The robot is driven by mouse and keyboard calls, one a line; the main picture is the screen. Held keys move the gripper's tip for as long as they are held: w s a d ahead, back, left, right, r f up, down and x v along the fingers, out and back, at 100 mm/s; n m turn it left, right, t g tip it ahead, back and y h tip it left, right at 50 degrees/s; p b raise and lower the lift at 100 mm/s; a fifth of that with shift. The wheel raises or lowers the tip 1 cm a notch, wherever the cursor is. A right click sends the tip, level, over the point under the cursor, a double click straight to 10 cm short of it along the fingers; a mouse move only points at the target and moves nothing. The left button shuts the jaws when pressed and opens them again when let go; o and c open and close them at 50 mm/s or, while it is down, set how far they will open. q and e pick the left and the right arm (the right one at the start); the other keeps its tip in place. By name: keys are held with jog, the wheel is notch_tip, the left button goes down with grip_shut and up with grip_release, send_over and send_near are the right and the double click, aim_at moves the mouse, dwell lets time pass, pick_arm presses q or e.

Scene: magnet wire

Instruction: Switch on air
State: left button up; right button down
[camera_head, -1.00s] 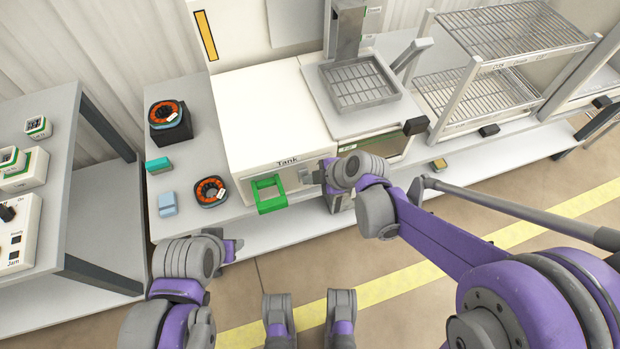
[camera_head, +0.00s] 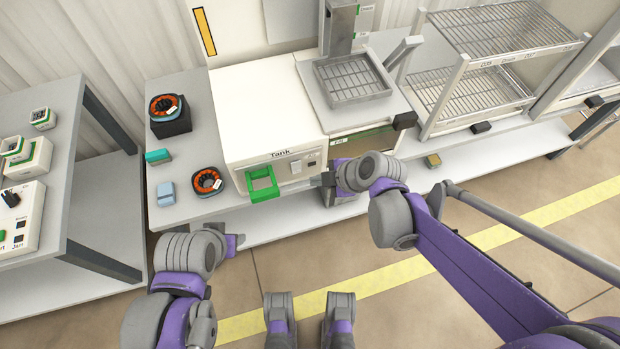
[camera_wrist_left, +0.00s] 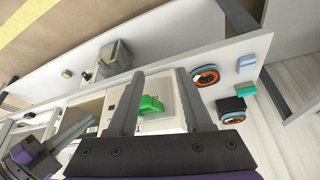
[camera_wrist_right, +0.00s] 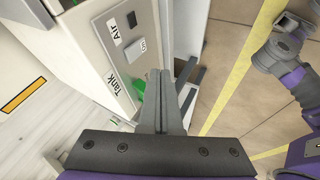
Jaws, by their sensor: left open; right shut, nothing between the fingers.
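The white machine (camera_head: 262,105) has a front panel marked Tank, with small controls (camera_head: 296,168) beside a green frame (camera_head: 263,184). In the right wrist view the panel carries an Air label, a small dark control (camera_wrist_right: 132,19) and a larger grey one (camera_wrist_right: 136,48). I cannot tell whether the air is on. My right gripper (camera_head: 316,182) is shut and empty, just in front of and below these controls, apparently apart from them; its fingertips (camera_wrist_right: 160,73) show together. My left gripper (camera_head: 240,242) is open and empty, low in front of the bench; its spread fingers (camera_wrist_left: 157,74) show in the left wrist view.
Two orange-wound rings (camera_head: 207,182) sit left of the machine, one on a black block (camera_head: 172,125). Teal (camera_head: 158,156) and light blue (camera_head: 166,194) blocks lie nearby. A metal basket (camera_head: 352,78) and wire racks (camera_head: 470,95) stand right. Floor in front is open.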

pick_arm(q)
jog(key=shift+r+p, duration=0.35)
jog(key=shift+r, duration=0.15)
pick_arm(e)
jog(key=v, duration=0.4)
jog(key=shift+w, duration=0.1)
